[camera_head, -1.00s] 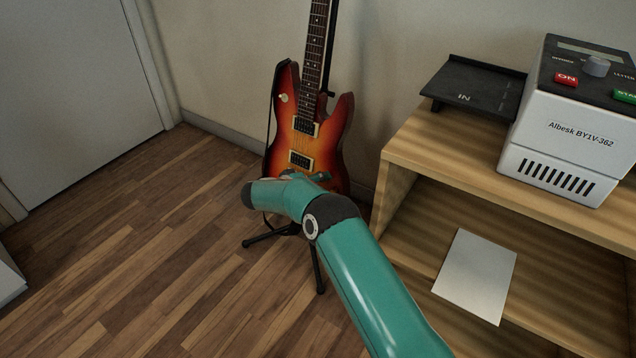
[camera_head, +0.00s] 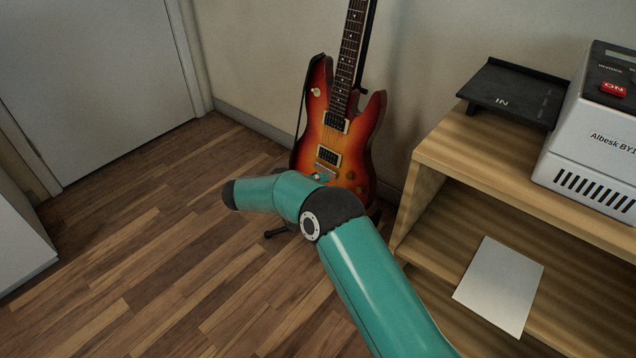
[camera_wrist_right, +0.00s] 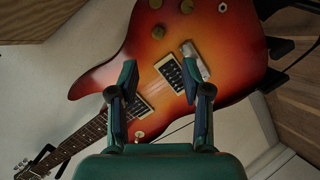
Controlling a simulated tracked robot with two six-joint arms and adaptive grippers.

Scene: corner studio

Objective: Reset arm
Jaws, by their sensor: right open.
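My right arm, teal with dark joints, reaches in from the lower right in the head view and bends to the left in front of the guitar. Its gripper is hidden in that view. In the right wrist view my right gripper (camera_wrist_right: 160,100) is open, with nothing between its two fingers. The sunburst electric guitar (camera_wrist_right: 150,60) fills the space beyond the fingers there. My left gripper is in neither view.
The guitar (camera_head: 335,130) stands by the wall. At right is a wooden shelf (camera_head: 480,155) with a black tray (camera_head: 515,95), a white machine (camera_head: 595,150) and, lower down, a pale sheet (camera_head: 498,285). A door (camera_head: 95,80) is at left. The wooden floor (camera_head: 130,240) at left is clear.

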